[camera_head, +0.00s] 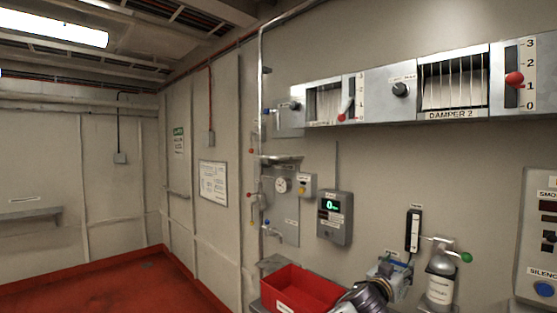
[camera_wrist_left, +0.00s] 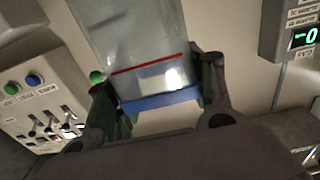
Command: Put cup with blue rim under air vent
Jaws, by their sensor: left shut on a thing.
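In the left wrist view, a clear cup with a blue rim (camera_wrist_left: 160,101) and a red line is held between the dark fingers of my left gripper (camera_wrist_left: 155,82). The blue rim sits close to the palm and the body extends away from it. In the head view, my left gripper (camera_head: 388,276) is low, right of the red bin, and the cup is hard to make out there. Two air vents with hanging strips are high on the wall: one at the left (camera_head: 325,103) and one labelled DAMPER 2 (camera_head: 453,82). My right gripper is not in view.
A red bin (camera_head: 297,291) stands at the bottom. A meter with a green display (camera_head: 335,217) hangs on the wall. A cylinder (camera_head: 440,282) with a green knob stands at the lower right, near a button panel (camera_head: 541,235). The wall below the vents is partly clear.

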